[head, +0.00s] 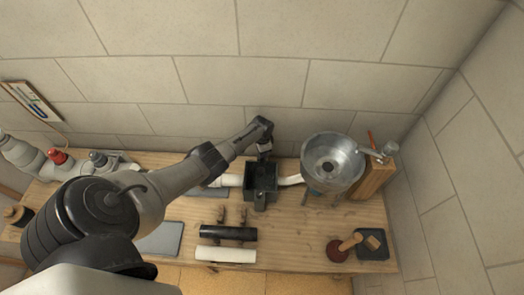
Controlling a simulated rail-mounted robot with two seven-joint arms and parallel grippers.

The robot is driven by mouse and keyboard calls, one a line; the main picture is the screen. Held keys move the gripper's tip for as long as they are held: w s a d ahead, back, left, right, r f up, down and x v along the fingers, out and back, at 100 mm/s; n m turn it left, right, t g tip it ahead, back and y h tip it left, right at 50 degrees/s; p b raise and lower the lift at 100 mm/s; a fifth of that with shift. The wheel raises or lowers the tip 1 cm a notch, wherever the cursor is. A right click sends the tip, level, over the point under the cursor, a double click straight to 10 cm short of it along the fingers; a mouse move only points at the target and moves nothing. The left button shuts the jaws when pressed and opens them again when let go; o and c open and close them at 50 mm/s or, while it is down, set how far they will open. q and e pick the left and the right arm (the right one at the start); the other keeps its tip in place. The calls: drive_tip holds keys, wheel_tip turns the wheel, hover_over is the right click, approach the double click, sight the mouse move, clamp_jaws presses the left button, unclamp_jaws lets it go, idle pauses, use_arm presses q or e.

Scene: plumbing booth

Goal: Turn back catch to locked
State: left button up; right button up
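A dark box-like fixture (261,183) stands on the wooden bench with a white pipe (289,180) entering its sides. A small dark catch (260,198) shows on its front. My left arm reaches in from the left, and my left gripper (264,152) is at the back edge of the fixture. The back catch is hidden behind or under the gripper, so its position cannot be told. The fingers are too small to show whether they are open or touching anything. My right gripper is not in view.
A metal basin (332,162) stands right of the fixture, beside a wooden block (375,179). A black pipe (228,233) and a white pipe (225,254) lie in front. A plunger-like tool (345,245) and a dark tray (371,245) are front right. The tiled wall (330,85) closes off the back.

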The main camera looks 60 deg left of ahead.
use_arm(q)
drive_tip(key=shift+m, duration=0.3)
drive_tip(key=o, duration=0.9)
drive_tip(key=shift+r, duration=0.3)
drive_tip(key=shift+r+p, duration=1.45)
drive_tip(key=shift+r, duration=5.2)
